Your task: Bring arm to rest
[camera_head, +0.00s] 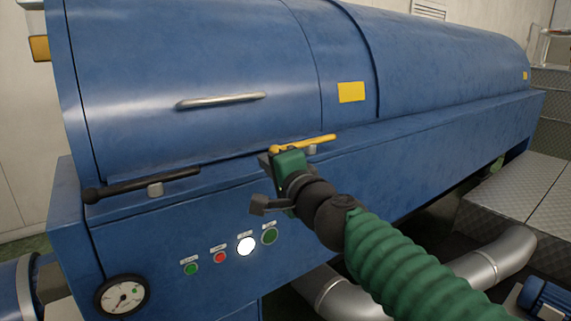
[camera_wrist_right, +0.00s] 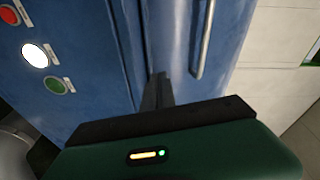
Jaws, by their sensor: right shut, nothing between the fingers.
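My right arm, in a green ribbed sleeve, reaches in from the lower right of the head view. Its gripper (camera_head: 267,163) is in front of the blue machine's front, by the left end of a yellow lever (camera_head: 318,140). I cannot tell whether it touches the lever. In the right wrist view the dark fingers (camera_wrist_right: 157,92) are together with nothing between them, pointing at the blue machine (camera_wrist_right: 105,60). My left gripper is not in view.
The big blue machine (camera_head: 230,60) has a silver handle (camera_head: 220,101), a black lever (camera_head: 140,185), several buttons (camera_head: 246,246) and a gauge (camera_head: 123,296). Silver pipes (camera_head: 490,262) run below at the right. Metal steps (camera_head: 520,190) stand at the right.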

